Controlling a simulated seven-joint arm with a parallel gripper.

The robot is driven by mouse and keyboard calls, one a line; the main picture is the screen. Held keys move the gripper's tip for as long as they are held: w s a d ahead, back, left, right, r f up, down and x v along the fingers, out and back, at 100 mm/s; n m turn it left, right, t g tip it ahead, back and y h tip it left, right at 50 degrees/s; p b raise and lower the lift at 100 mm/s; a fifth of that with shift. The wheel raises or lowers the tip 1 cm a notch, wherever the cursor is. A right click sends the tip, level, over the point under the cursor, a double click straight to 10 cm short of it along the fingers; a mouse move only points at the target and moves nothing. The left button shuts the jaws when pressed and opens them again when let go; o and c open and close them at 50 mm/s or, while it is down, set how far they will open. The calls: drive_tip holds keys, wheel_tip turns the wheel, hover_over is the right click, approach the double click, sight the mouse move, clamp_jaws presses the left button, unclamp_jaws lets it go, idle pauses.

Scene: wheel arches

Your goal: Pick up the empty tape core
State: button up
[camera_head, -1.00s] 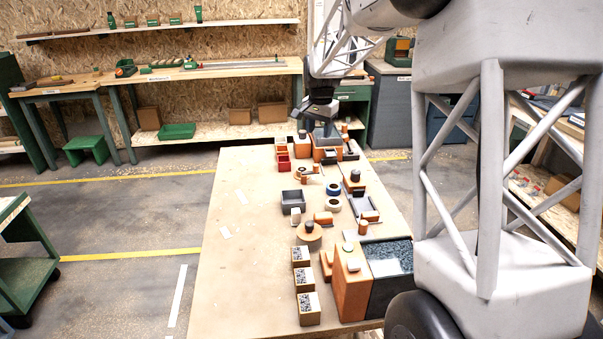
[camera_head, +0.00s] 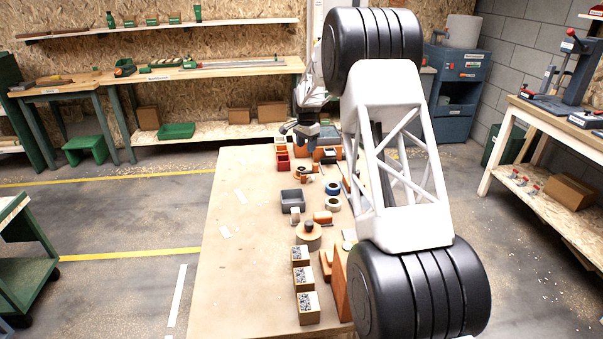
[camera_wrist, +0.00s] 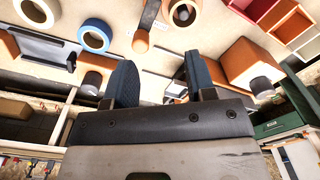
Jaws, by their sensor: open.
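A tan ring, which looks like the empty tape core (camera_head: 298,172), lies on the table beyond the two tape rolls. It also shows at the top of the wrist view (camera_wrist: 173,14), with something dark in or behind its hole. A blue tape roll (camera_wrist: 82,36) and a white tape roll (camera_wrist: 27,14) lie to its left in the wrist view. My gripper (camera_head: 303,138) is above the far end of the table, apart from the ring. In the wrist view its two dark fingers (camera_wrist: 160,80) are spread with nothing between them.
Red bins (camera_head: 283,161) stand at the table's far left edge. The table's left side (camera_head: 235,260) is mostly clear. My arm hides much of its right side.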

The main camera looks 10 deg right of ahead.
drive_tip(key=m, duration=0.1)
hover_over(303, 168)
wheel_tip(303, 168, down, 6)
drive_tip(key=shift+s+d, duration=0.1)
drive_tip(key=shift+s, duration=0.2)
drive_tip(key=shift+f, duration=0.1)
drive_tip(key=shift+f, duration=1.25)
drive_tip(key=shift+s+f, duration=0.2)
drive_tip(key=shift+f, duration=2.4)
drive_tip(key=c, duration=0.6)
drive_tip(key=shift+o, duration=0.2)
